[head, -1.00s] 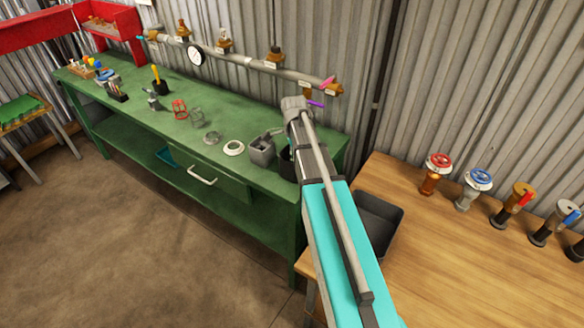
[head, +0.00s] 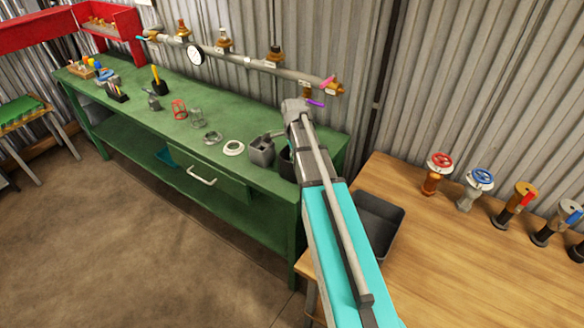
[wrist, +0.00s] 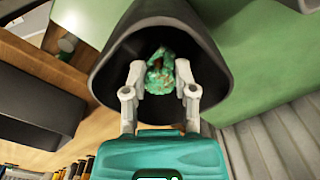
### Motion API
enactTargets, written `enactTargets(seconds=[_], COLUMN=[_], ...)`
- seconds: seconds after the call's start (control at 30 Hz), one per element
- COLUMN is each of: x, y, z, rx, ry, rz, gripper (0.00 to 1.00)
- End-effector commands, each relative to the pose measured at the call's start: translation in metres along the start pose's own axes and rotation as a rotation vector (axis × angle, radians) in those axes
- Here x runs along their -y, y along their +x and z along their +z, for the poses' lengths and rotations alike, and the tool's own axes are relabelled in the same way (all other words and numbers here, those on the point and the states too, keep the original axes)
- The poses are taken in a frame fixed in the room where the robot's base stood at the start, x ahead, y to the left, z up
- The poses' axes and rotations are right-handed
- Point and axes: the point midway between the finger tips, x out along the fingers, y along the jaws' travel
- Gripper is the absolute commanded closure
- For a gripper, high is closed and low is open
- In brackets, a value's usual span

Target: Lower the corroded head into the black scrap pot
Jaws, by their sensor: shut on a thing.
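The corroded head (wrist: 160,80) is a rough, green-crusted piece with brown patches. In the wrist view my gripper (wrist: 160,71) is shut on it, one pale grey finger on each side. Behind them is the wide round mouth of the black scrap pot (wrist: 211,72). The head and the fingertips show inside the outline of the mouth; how deep they are I cannot tell. In the head view the scrap pot (head: 286,164) stands near the right end of the green bench, partly hidden by my arm. The gripper and the corroded head are hidden there.
A grey square container (head: 262,151) stands just left of the pot on the green bench (head: 225,117). A pipe with fittings (head: 245,61) runs along the wall behind. A dark tray (head: 386,222) and several valves (head: 480,180) are on the wooden table to the right.

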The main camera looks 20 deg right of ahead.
Motion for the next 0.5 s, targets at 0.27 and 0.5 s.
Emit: enactTargets(seconds=[0.27,0.5], x=[0.0,0.0], y=[0.0035,0.006], z=[-0.0001,-0.0002], rx=[0.0,0.0], ry=[0.0,0.0], rz=[0.0,0.0], gripper=[1.0,1.0])
